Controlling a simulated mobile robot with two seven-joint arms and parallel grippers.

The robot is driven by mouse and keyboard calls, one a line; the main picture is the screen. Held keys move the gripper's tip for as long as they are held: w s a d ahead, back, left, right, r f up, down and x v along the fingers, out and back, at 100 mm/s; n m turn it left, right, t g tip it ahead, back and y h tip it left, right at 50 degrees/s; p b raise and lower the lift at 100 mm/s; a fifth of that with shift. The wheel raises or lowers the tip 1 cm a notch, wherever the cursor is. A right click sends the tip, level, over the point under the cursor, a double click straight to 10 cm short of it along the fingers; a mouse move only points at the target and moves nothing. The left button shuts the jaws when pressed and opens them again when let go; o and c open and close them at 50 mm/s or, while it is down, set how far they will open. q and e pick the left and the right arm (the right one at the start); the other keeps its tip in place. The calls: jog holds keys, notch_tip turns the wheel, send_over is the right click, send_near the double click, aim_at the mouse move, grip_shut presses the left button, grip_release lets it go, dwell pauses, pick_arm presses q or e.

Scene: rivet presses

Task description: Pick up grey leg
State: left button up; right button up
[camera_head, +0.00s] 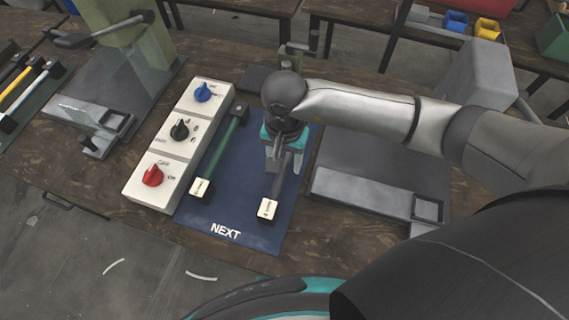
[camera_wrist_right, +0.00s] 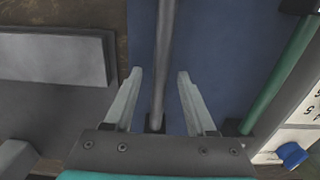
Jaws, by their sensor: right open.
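The grey leg (camera_head: 277,186) is a thin grey bar with a dark end block and a white label, lying on the blue mat (camera_head: 232,218) marked NEXT. My right gripper (camera_head: 275,168) is over its upper part and hides its far end. In the right wrist view, the open fingers of the right gripper (camera_wrist_right: 160,75) stand either side of the grey leg (camera_wrist_right: 164,40), with gaps on both sides and no clear contact. My left gripper is not in view.
A green leg (camera_head: 222,145) lies on the mat to the left. Beside it is a white control box (camera_head: 158,160) with blue, black and red knobs. Grey presses stand left (camera_head: 95,112) and right (camera_head: 375,196) of the mat.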

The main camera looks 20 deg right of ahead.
jog(key=shift+f, duration=0.1)
jog(key=shift+c, duration=0.2)
grip_shut()
dwell(0.5)
